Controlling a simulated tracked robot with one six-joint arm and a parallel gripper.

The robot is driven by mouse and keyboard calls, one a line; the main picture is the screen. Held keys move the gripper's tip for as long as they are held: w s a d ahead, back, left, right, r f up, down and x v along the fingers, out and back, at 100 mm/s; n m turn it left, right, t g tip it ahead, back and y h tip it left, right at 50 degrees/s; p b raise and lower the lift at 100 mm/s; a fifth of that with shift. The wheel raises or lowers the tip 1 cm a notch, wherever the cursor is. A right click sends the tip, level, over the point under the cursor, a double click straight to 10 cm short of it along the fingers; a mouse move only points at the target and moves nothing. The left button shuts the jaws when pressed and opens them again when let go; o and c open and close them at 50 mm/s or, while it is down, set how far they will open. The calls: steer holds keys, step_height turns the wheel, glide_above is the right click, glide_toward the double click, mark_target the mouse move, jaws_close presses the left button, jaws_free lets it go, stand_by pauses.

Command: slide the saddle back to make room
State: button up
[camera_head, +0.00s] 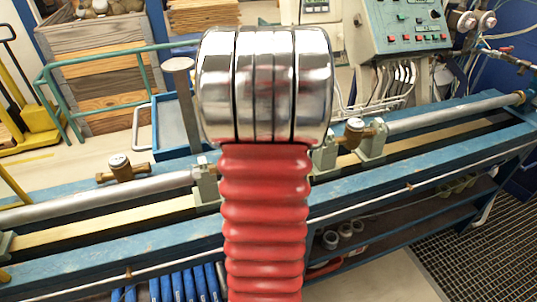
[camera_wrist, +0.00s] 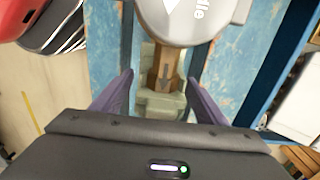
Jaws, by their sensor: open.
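In the wrist view my gripper (camera_wrist: 160,76) is open, its two purple fingers spread on either side of a pale grey-green saddle block (camera_wrist: 162,103). No finger visibly touches it. A brass fitting with an arrow (camera_wrist: 165,68) lies just above the saddle in the picture, partly under a round grey part (camera_wrist: 180,16) with white lettering. In the head view, grey-green saddles stand on the bench, one at left (camera_head: 206,184) and one at right (camera_head: 371,139); another (camera_head: 325,156) is partly hidden. I cannot tell which is between my fingers. My gripper is not visible there.
My red and chrome arm blocks the middle of the head view. The blue bench (camera_head: 105,246) carries a steel pipe (camera_head: 100,192) at left and another (camera_head: 450,112) at right. Brass meters (camera_head: 122,169) (camera_head: 355,131) sit along the line. A control panel (camera_head: 408,22) stands behind.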

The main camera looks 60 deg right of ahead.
steer(key=shift+f, duration=1.05)
steer(key=shift+c, duration=0.5)
steer(key=shift+w, duration=0.1)
jaws_close()
